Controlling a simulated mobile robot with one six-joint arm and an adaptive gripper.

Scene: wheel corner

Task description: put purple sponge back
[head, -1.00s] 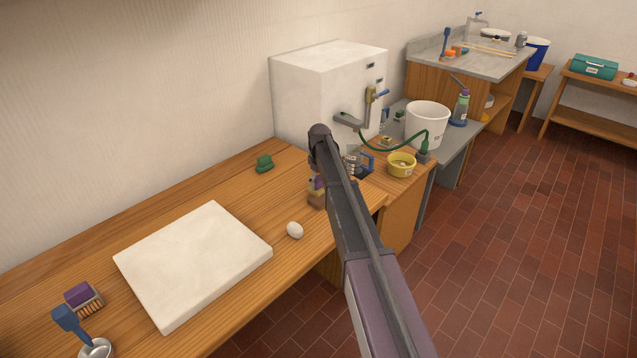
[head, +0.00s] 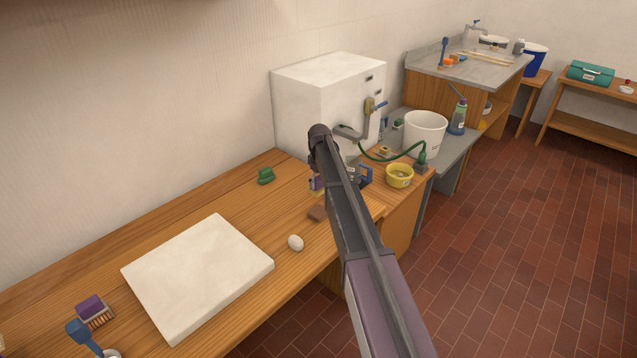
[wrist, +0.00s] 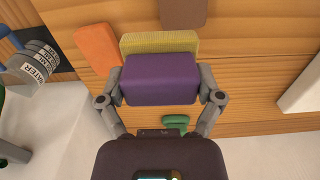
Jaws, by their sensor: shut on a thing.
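The purple sponge (wrist: 160,79) is between the two fingers of my gripper (wrist: 161,82) in the wrist view, and the gripper is shut on it. In the head view a small part of the purple sponge (head: 318,183) shows beside the end of my arm, above the wooden counter; the gripper is mostly hidden there. A yellow block (wrist: 160,42) shows just beyond the purple sponge; I cannot tell whether they touch. A brown block (wrist: 183,12) lies on the counter farther off, also seen in the head view (head: 318,214). An orange block (wrist: 98,47) is to the left.
A white slab (head: 197,275) and a white egg-like thing (head: 295,242) are on the counter (head: 235,200). A green object (head: 266,176) lies near the wall. A white box (head: 320,95) stands behind my arm. A purple-topped brush (head: 92,308) is at lower left.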

